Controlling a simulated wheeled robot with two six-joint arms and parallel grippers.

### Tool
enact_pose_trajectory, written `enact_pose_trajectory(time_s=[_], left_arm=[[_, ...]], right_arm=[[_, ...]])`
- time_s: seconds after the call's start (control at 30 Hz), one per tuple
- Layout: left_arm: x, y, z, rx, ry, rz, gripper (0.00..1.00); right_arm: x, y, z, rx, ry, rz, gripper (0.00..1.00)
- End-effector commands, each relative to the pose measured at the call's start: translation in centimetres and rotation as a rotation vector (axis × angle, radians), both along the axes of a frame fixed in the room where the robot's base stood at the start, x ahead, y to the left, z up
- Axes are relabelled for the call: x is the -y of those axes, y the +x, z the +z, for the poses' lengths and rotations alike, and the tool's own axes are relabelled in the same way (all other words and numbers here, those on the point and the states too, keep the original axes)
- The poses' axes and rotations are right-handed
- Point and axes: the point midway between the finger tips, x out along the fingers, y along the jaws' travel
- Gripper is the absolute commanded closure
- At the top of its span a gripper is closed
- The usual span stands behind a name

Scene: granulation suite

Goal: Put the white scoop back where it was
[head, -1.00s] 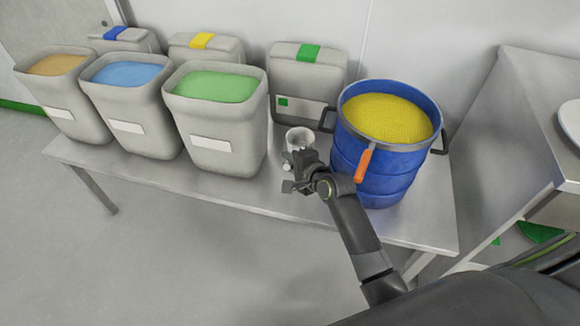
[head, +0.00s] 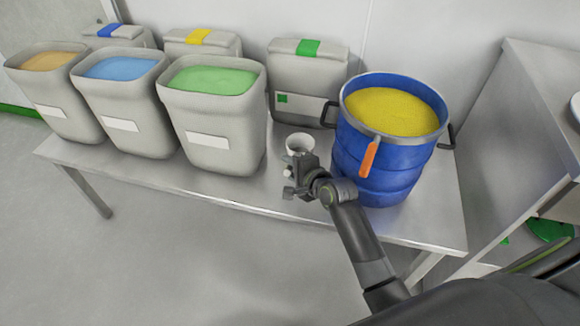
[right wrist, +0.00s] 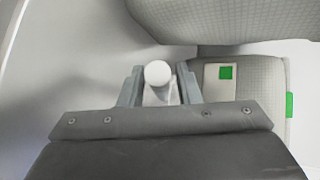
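The white scoop (head: 299,142) shows in the head view as a small white cup in front of the grey bin with the green clip, left of the blue drum. My right gripper (head: 298,172) is at its near side. In the right wrist view, the scoop's white round-ended handle (right wrist: 158,75) is between the two fingers of my right gripper (right wrist: 160,88), which look closed on it. The scoop's cup is hidden there. Whether the scoop touches the table is hard to tell. My left gripper is not in view.
Open bins with green (head: 212,80), blue (head: 120,68) and orange (head: 47,61) contents stand left. Closed bins (head: 305,75) stand behind. The front strip is clear.

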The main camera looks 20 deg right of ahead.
Motion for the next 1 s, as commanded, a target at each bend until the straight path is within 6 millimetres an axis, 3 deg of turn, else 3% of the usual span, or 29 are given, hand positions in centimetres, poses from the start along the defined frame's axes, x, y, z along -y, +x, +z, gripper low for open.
enact_pose_trajectory(time_s=[0.47, 0.6, 1.0], left_arm=[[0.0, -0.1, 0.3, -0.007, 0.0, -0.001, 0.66], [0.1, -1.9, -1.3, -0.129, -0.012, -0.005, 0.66], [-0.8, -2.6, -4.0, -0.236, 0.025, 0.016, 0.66]], right_arm=[[0.2, -0.6, 0.7, -0.002, -0.001, -0.001, 0.61], [0.8, -2.8, 1.8, -0.001, -0.001, -0.001, 0.61], [2.9, -9.4, 4.8, -0.002, -0.001, 0.001, 0.61]])
